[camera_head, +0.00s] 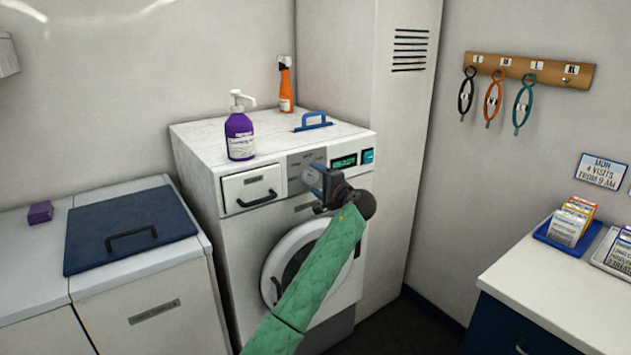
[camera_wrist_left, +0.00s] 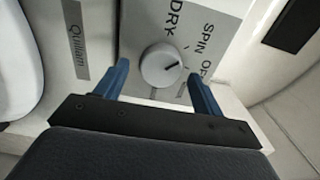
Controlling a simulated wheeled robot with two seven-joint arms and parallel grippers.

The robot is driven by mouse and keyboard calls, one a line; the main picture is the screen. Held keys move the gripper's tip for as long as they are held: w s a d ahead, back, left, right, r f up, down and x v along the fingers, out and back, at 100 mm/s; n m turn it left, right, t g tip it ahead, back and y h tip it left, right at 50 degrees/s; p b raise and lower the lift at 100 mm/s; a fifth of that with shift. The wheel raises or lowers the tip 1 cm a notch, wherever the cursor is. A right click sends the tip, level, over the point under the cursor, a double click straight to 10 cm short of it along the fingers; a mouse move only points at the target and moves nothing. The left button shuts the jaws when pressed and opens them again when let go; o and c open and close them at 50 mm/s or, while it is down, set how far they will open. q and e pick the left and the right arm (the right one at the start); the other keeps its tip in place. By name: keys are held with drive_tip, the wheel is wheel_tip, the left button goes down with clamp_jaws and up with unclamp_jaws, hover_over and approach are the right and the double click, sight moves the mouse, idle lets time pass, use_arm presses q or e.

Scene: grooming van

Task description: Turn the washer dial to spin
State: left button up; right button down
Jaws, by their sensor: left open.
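The white washer (camera_head: 240,235) stands against the back wall, with a round door and a grey control panel at its upper front. In the left wrist view the round pale dial (camera_wrist_left: 160,65) has a dark pointer line toward the right of the picture. Sideways lettering reads SPIN (camera_wrist_left: 207,35), with a partly cut-off "OF" beside it. My left gripper (camera_head: 314,180) is at the panel, open, and its blue fingers (camera_wrist_left: 161,85) are on either side of the dial, with visible gaps. In the head view the gripper hides the dial. My right gripper is out of view.
A purple pump bottle (camera_head: 240,135), an orange spray bottle (camera_head: 286,90) and a blue handle (camera_head: 312,122) are on the washer top. A drawer (camera_head: 252,188) is left of the panel, a lit display (camera_head: 343,161) right. A counter (camera_head: 560,290) stands at right.

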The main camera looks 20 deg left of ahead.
use_arm(q)
drive_tip(key=b+v, duration=0.1)
drive_tip(key=v, duration=0.5)
drive_tip(key=shift+s+d, duration=0.25)
drive_tip(key=shift+d, duration=0.1)
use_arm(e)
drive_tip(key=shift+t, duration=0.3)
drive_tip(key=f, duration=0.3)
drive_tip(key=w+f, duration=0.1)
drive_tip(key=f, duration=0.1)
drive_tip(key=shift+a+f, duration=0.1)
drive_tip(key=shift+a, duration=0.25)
